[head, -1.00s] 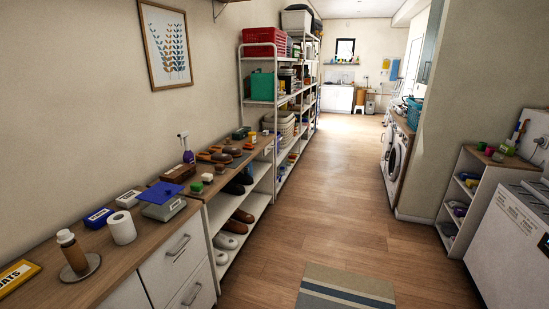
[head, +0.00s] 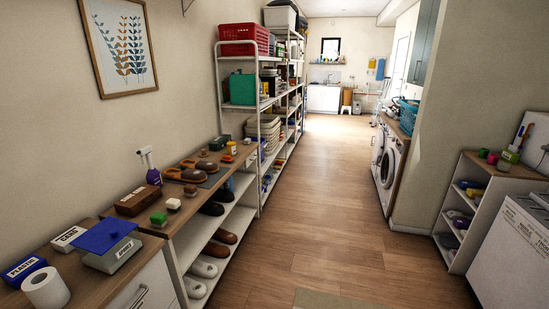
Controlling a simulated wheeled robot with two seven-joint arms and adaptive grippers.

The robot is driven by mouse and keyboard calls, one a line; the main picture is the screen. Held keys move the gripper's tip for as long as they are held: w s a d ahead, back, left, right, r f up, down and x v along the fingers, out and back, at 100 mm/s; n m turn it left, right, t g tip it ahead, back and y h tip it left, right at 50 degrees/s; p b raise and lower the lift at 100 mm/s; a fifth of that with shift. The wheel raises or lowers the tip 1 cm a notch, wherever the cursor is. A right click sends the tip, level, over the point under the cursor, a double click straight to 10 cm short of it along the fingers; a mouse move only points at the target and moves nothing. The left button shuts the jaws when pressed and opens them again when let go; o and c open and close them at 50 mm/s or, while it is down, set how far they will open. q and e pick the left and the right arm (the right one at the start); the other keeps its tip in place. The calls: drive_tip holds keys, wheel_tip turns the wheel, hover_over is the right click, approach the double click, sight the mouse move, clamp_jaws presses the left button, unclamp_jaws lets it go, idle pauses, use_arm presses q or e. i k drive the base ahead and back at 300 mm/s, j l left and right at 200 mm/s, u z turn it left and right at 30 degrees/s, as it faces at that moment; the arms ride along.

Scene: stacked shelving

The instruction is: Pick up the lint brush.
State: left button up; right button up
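I cannot pick out the lint brush with certainty at this distance. Neither of my grippers is in view.
A counter at the near left holds a paper roll (head: 46,289) and a scale with a blue plate (head: 104,236). Tall shelving (head: 258,125) stands beyond the rack. Washing machines (head: 391,165) and a low cubby shelf (head: 461,205) line the right. The wooden floor (head: 300,215) between is clear.

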sight(225, 159)
drive_tip(key=i, duration=0.8)
drive_tip(key=i+u, duration=0.3)
drive_tip(key=i+l+u, duration=0.25)
drive_tip(key=i, duration=0.25)
drive_tip(key=i+l+u, duration=0.2)
drive_tip(key=i+u, duration=0.2)
drive_tip(key=i+l+u, duration=0.25)
drive_tip(key=u, duration=0.2)
drive_tip(key=i+l+u, duration=0.25)
drive_tip(key=l+u, duration=0.15)
drive_tip(key=i+l+u, duration=0.15)
drive_tip(key=l+u, duration=0.4)
drive_tip(key=l, duration=0.2)
drive_tip(key=i+l+u, duration=0.1)
drive_tip(key=i+l, duration=0.05)
drive_tip(key=l, duration=0.1)
